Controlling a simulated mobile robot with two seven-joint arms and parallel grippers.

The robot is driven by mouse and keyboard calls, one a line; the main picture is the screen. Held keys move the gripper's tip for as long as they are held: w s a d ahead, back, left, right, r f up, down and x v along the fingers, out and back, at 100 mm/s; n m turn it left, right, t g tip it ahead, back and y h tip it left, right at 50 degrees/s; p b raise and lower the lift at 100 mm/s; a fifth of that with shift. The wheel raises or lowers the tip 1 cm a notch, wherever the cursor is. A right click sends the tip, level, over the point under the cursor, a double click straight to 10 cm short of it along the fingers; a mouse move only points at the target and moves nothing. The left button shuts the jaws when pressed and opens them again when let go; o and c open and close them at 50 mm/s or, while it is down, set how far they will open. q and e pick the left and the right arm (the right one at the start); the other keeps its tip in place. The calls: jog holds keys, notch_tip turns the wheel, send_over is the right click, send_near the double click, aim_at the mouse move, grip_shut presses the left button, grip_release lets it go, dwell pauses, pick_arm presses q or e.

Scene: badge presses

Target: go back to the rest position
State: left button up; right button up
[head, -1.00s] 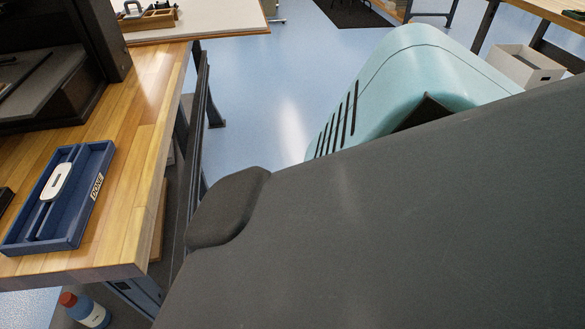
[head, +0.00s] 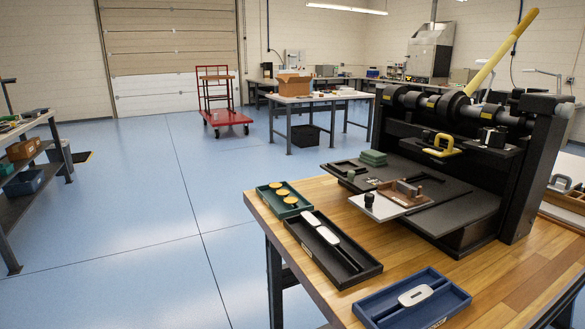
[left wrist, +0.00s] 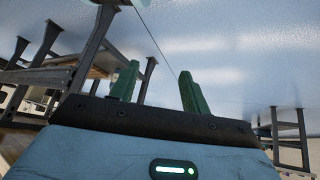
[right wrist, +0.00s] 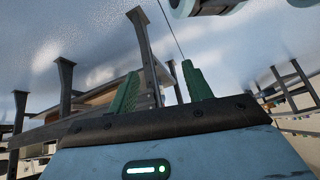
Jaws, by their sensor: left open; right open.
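My left gripper (left wrist: 160,88) shows in the left wrist view with its two green fingers apart and nothing between them. My right gripper (right wrist: 162,90) shows in the right wrist view, also open and empty. Behind the fingers in both wrist views are the blue floor and table legs. Neither gripper shows in the head view, and neither touches anything that I can see.
In the head view, a wooden bench (head: 508,292) at the right bears a black press (head: 532,165) with a yellow lever, a green tray (head: 262,198), a black tray (head: 352,277) and a blue tray (head: 455,303). A red cart (head: 226,119) stands far back. Floor at centre left is clear.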

pick_arm(q)
jog(key=w+r+t+p, duration=0.2)
jog(key=w+r+p, duration=0.3)
jog(key=r+p, duration=0.6)
notch_tip(320, 180, up, 2)
jog(key=shift+a+r, duration=0.1)
jog(key=shift+a, duration=0.15)
pick_arm(e)
jog(key=w+r+t, duration=0.1)
jog(key=w+r, duration=0.2)
jog(key=r, duration=0.4)
jog(key=w+r+t, duration=0.1)
jog(key=w+r, duration=0.2)
jog(key=r, duration=0.3)
jog(key=shift+d+r, duration=0.15)
jog(key=shift+r, duration=0.25)
